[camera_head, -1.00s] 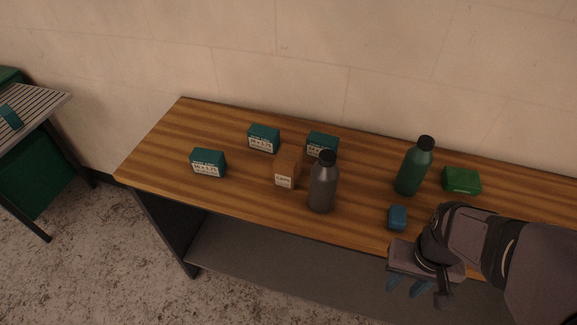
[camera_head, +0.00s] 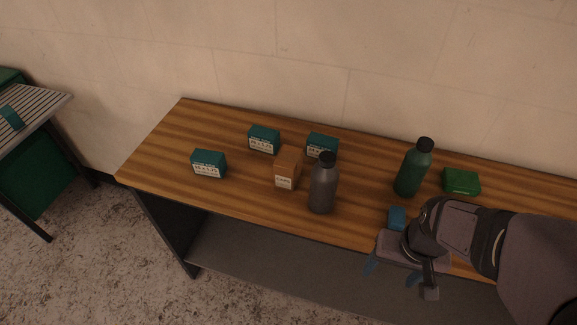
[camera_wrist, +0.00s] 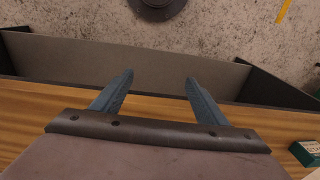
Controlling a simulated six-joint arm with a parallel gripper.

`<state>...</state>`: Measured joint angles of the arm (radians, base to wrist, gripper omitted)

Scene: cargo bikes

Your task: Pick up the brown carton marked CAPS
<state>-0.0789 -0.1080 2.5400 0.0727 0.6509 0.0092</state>
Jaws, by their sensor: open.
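The brown carton marked CAPS (camera_head: 287,168) stands upright on the wooden table, left of the middle in the head view. A grey bottle with a dark cap (camera_head: 323,186) stands just right of it and nearer the front edge. My gripper (camera_head: 391,276) is at the table's front edge, to the right of and nearer than the carton, and is empty. In the wrist view my gripper (camera_wrist: 158,95) shows two blue fingers spread apart over the table's front edge. The carton is not seen in the wrist view.
Teal boxes (camera_head: 264,139), (camera_head: 209,163) and (camera_head: 322,146) stand around the carton. A green bottle (camera_head: 412,170), a green box (camera_head: 461,182) and a small blue item (camera_head: 397,217) are at the right. The table's left end (camera_head: 150,165) is clear.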

